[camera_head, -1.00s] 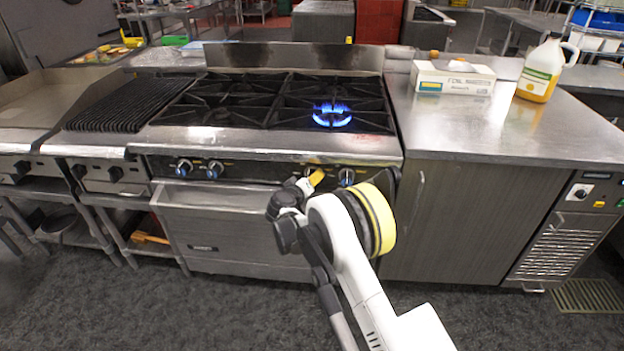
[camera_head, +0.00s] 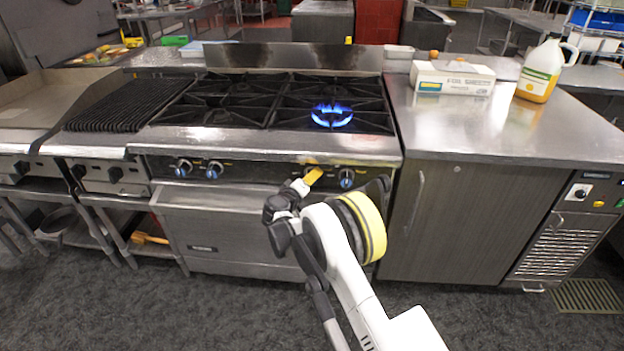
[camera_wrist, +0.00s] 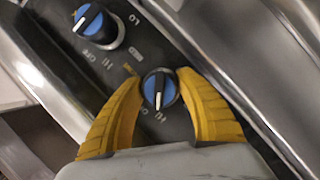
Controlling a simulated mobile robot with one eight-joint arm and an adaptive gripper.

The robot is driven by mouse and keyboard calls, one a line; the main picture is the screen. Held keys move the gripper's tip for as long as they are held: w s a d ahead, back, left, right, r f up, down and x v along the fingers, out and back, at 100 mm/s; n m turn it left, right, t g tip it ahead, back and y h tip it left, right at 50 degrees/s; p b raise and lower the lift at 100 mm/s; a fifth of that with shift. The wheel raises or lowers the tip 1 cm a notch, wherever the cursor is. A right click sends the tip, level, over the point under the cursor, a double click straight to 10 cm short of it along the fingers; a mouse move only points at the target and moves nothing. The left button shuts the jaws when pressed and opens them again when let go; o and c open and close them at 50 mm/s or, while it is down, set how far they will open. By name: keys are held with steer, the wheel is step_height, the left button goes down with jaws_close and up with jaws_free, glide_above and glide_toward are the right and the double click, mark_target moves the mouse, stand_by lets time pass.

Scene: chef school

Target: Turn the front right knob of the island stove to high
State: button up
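The stove (camera_head: 270,145) has a front panel with two knobs on the left and two on the right. My gripper (camera_head: 313,174) is at the left knob of the right pair and hides it in the head view. In the wrist view its yellow fingers (camera_wrist: 158,85) stand on both sides of a blue-and-black knob (camera_wrist: 160,90) with a white mark. A gap shows at the left finger; the right finger is very close, and contact is unclear. The rightmost knob (camera_head: 346,177) is free; another knob shows in the wrist view (camera_wrist: 95,22).
A blue flame (camera_head: 332,116) burns on the front right burner. The oven door (camera_head: 230,225) lies below the panel. A steel counter (camera_head: 480,130) to the right carries a foil box (camera_head: 453,77) and a jug (camera_head: 541,70). A ridged grill (camera_head: 130,103) is on the left.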

steer(key=o, duration=0.3)
steer(key=v, duration=1.2)
steer(key=shift+d, duration=0.1)
